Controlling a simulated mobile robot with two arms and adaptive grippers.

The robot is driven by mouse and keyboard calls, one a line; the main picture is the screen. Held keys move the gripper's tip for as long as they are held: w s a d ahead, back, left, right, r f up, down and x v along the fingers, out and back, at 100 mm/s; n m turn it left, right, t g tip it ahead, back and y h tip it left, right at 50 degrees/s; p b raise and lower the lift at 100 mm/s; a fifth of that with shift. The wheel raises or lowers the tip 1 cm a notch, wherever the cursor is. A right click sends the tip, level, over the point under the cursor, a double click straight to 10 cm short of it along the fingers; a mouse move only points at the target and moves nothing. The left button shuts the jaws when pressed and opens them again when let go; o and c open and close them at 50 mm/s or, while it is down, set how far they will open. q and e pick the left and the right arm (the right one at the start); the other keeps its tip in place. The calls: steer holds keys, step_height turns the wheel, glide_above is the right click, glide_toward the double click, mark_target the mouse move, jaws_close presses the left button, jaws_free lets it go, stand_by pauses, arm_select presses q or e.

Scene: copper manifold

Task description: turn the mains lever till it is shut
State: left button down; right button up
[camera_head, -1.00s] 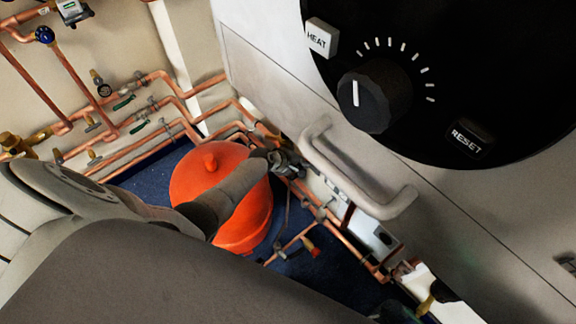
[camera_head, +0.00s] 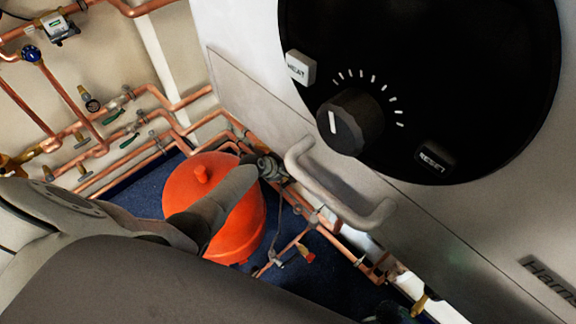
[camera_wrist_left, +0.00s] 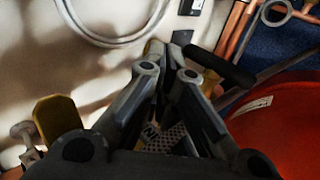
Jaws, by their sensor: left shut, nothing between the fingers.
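My left gripper (camera_head: 268,168) reaches over the orange-red vessel to the pipework beside the boiler casing. In the left wrist view its fingers (camera_wrist_left: 165,58) are shut with nothing between them. A black lever-like bar (camera_wrist_left: 228,68) slants just right of the fingertips, with brass fitting (camera_wrist_left: 155,48) partly hidden behind them. I cannot tell for sure that this is the mains lever, or whether the fingers touch it. In the head view the arm and gripper hide that spot. A small red-handled valve (camera_head: 305,253) sits on a lower pipe.
The orange-red vessel (camera_head: 240,225) stands under my left arm. The boiler casing (camera_head: 235,85) with its grey grab handle (camera_head: 340,192) and black dial panel (camera_head: 455,85) stands close on the right. Copper pipes with green-handled valves (camera_head: 113,116) run along the wall at left.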

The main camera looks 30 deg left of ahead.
arm_select(q)
steer(key=shift+s, duration=0.1)
steer(key=v, duration=1.1)
steer(key=shift+s+r, duration=0.25)
steer(key=s+f+m+g+y, duration=0.25)
steer(key=s+f+m, duration=0.35)
steer(key=s+f, duration=1.15)
steer(key=s+d+f+m+g, duration=0.2)
steer(key=s+f+m, duration=0.3)
steer(key=s, duration=0.8)
steer(key=s+d+f+m+g, duration=0.2)
steer(key=s+f+m, duration=0.3)
steer(key=s+f, duration=0.4)
steer(key=s+d, duration=0.1)
steer(key=s, duration=0.2)
steer(key=shift+s+d+g, duration=0.15)
steer(key=shift+s+g, duration=0.2)
steer(key=shift+s, duration=0.05)
steer(key=shift+y, duration=0.25)
